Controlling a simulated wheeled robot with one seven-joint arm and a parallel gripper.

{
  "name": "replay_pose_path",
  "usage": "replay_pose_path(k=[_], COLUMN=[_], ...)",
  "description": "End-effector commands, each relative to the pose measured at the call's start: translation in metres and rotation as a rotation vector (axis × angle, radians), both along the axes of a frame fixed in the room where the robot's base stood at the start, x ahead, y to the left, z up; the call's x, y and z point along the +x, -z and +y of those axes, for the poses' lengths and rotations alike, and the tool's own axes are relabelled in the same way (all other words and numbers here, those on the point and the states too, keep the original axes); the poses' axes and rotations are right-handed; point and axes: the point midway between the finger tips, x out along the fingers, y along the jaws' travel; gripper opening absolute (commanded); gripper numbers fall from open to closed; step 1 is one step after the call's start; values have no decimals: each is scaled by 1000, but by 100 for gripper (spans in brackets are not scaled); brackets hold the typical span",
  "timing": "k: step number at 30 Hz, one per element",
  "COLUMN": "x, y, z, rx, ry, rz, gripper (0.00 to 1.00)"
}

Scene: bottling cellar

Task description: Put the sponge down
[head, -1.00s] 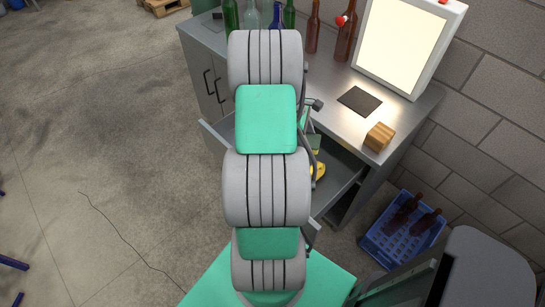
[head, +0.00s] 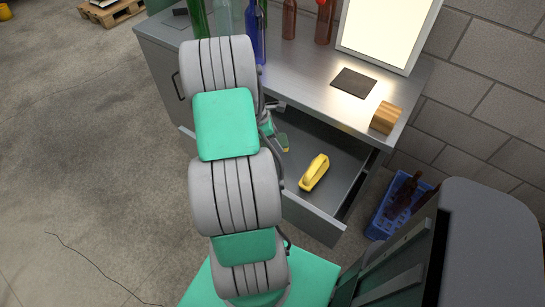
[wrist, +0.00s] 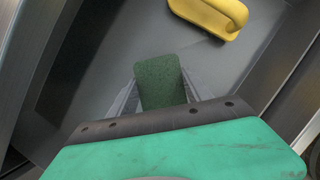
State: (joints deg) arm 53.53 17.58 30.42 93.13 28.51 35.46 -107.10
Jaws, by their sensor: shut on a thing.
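The sponge (wrist: 160,82) is a dark green block, seen in the wrist view between the two grey fingers of my gripper (wrist: 160,95). My gripper is shut on it. The open drawer (wrist: 95,60) lies beneath, and I cannot tell whether the sponge touches its floor. In the head view my arm hides most of my gripper; the sponge (head: 283,143) shows as a small green patch over the left part of the drawer (head: 335,170).
A yellow handled object (head: 314,172) lies in the drawer, right of the sponge. On the steel worktop (head: 310,85) are a dark flat pad (head: 354,82), a wooden block (head: 386,117), bottles and a lit panel (head: 388,30). A blue crate (head: 385,222) stands on the floor at right.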

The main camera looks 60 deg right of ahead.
Motion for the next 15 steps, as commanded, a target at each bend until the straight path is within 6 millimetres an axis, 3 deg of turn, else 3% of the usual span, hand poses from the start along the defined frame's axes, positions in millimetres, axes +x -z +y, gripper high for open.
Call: replay_pose_path(k=[3, 12, 15], x=[1, 0, 1], y=[25, 69, 71], z=[1, 1, -1], rx=[1, 2, -2], ry=[-2, -1, 0], rz=[2, 2, -1], gripper=[25, 25, 25])
